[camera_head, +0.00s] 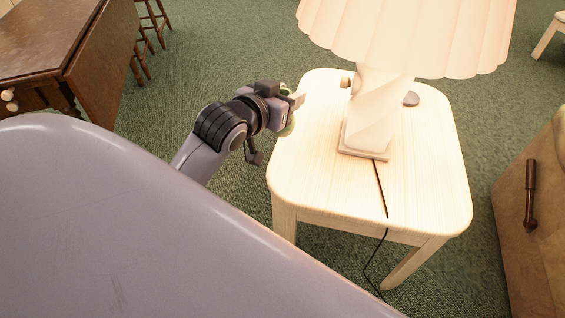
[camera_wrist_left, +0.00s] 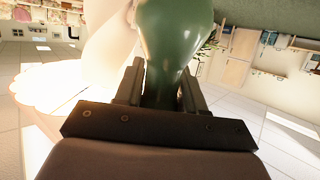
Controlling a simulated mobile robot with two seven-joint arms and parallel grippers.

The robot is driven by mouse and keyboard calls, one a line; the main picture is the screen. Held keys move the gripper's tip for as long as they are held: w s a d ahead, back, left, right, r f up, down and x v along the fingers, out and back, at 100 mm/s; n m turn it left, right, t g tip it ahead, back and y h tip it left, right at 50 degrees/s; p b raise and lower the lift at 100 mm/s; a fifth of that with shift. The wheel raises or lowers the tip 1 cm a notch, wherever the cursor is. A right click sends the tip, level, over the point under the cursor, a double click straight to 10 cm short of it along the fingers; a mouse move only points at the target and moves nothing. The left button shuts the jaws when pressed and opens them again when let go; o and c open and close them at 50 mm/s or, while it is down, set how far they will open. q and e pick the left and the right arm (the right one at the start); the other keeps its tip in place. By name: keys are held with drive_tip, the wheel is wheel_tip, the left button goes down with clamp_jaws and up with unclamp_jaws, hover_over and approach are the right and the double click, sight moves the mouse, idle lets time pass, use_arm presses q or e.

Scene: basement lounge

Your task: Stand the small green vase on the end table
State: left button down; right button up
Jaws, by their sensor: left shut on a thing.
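The small green vase (camera_wrist_left: 175,45) is between the fingers of my left gripper (camera_wrist_left: 163,88) in the left wrist view, and the gripper is shut on it. In the head view my left gripper (camera_head: 294,104) is at the left edge of the end table (camera_head: 430,190). I cannot tell whether the vase touches the table. The end table is pale wood with rounded corners. My right gripper is not in view.
A lamp (camera_head: 372,115) with a wide pleated shade (camera_head: 410,35) stands mid-table, its cord (camera_head: 380,190) running over the front edge. A small grey object (camera_head: 411,99) is behind it. The tabletop's left and front right are bare.

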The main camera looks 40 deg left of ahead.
use_arm(q)
wheel_tip(320, 180, down, 6)
drive_tip(key=shift+f+b, duration=0.25)
drive_tip(key=shift+b, duration=0.9)
wheel_tip(320, 180, down, 13)
drive_tip(key=b, duration=0.5)
drive_tip(key=shift+f, duration=0.2)
drive_tip(key=c, duration=0.7)
unclamp_jaws()
drive_tip(key=shift+o, duration=0.2)
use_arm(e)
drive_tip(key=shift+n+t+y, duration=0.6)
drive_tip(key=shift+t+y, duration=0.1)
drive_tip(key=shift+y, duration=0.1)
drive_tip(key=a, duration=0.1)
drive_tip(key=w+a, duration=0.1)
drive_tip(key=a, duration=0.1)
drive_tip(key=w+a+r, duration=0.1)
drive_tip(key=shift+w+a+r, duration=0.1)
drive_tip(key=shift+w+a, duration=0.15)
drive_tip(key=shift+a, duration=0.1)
